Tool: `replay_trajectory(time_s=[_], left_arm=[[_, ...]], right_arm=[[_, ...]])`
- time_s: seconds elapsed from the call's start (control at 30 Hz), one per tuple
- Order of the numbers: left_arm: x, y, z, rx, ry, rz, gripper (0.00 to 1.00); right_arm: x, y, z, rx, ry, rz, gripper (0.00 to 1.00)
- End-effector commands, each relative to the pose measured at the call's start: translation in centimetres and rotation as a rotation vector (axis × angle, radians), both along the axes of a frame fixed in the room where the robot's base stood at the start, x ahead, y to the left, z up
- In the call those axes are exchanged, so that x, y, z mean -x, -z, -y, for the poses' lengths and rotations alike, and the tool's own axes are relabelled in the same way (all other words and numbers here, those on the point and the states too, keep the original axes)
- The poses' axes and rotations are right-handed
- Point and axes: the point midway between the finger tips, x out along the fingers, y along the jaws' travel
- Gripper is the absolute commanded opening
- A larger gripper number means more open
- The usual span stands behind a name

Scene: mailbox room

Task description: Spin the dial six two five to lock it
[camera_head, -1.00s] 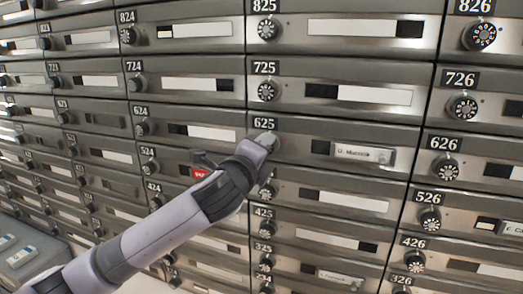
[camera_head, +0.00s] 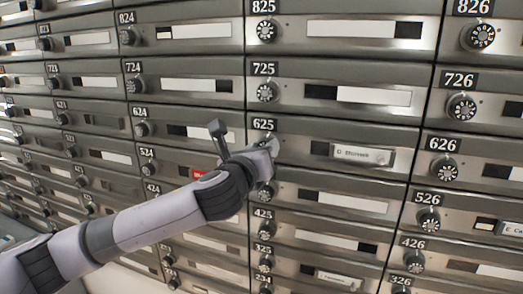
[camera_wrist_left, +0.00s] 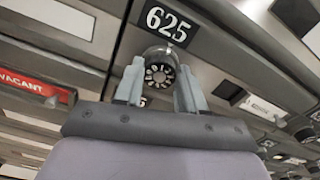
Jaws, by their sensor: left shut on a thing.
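The mailbox door with the number plate 625 (camera_head: 265,124) is in the middle of the head view. Its black dial with white marks (camera_wrist_left: 160,70) shows between the two fingers in the left wrist view, just below the 625 plate. My left gripper (camera_wrist_left: 160,88) is shut on this dial, one finger on each side. In the head view my left gripper (camera_head: 268,147) covers the dial. The picture looks rolled in the wrist view, with the plate tilted. My right gripper is not in view.
Rows of metal mailboxes fill the wall. Dial 725 (camera_head: 267,92) is just above and dial 626 (camera_head: 446,168) is to the right. The 625 door has a name label (camera_head: 362,155). A red vacant tag (camera_wrist_left: 35,86) is to the left.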

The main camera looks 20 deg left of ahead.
Motion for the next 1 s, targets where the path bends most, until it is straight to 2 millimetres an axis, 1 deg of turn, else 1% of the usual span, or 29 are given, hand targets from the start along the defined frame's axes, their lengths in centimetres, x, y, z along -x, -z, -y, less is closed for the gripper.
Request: replay_trajectory(time_s=[0.13,0.37,0.87,0.9,0.97,1.0], left_arm=[[0.01,0.12,0.08,-0.080,0.002,0.000,0.09],[0.01,0.18,0.08,-0.149,0.002,0.001,0.09],[0.01,0.21,0.10,-0.167,0.002,0.002,0.09],[0.01,0.21,0.10,-0.167,0.002,0.002,0.43],[0.01,0.21,0.10,-0.166,0.002,0.002,0.62],[0.01,0.19,0.10,-0.166,0.002,0.002,0.65]], right_arm=[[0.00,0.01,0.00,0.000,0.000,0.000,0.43],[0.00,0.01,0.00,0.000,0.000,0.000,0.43],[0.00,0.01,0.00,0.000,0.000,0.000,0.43],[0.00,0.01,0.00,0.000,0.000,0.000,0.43],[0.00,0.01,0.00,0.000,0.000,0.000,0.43],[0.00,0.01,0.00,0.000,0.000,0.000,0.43]])
